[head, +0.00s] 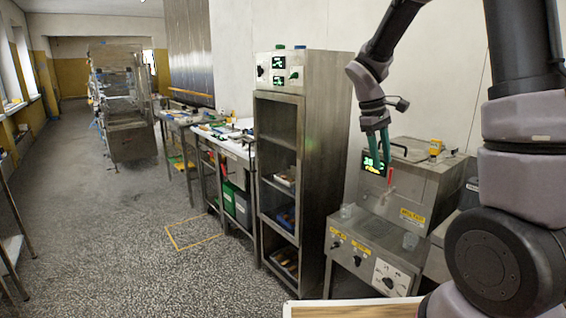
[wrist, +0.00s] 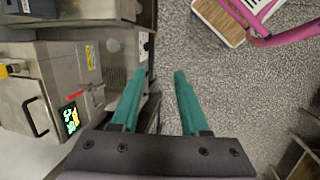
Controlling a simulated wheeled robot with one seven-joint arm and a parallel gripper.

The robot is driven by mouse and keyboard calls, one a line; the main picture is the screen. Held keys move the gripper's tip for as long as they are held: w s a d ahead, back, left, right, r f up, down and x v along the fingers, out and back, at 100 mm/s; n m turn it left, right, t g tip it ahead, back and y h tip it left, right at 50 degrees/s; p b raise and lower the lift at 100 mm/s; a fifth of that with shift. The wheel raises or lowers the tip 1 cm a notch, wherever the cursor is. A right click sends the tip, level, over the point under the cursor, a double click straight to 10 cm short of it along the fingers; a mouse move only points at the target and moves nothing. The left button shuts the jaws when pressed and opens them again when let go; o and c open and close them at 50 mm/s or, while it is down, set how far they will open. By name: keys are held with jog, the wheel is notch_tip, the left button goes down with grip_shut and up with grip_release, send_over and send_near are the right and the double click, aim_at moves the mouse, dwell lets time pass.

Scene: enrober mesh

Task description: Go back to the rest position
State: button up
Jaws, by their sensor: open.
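My gripper (head: 381,150) is raised in front of the steel machine in the head view, with its green fingers pointing down. In the wrist view my gripper (wrist: 160,78) has its two green fingers apart with nothing between them. The steel machine (head: 408,212) has a lit green display (head: 372,163), a red-handled tap and a lower panel with dials. In the wrist view the steel machine (wrist: 30,85) lies to the left of the fingers, apart from them.
A tall steel cabinet (head: 303,170) with open shelves stands left of the machine. Work tables (head: 240,148) with bins line the wall beyond it. The speckled floor (head: 110,220) on the left is mostly clear. A wooden board (head: 350,311) shows at the bottom edge.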

jog(key=s+a+r+m+t+y, duration=0.2)
jog(key=s+r+m+t+y, duration=0.3)
jog(key=s+r+m, duration=0.6)
jog(key=s+r+t, duration=0.2)
jog(key=s+r, duration=0.3)
jog(key=s, duration=0.1)
jog(key=shift+s+r+t, duration=0.2)
jog(key=shift+s+t, duration=0.1)
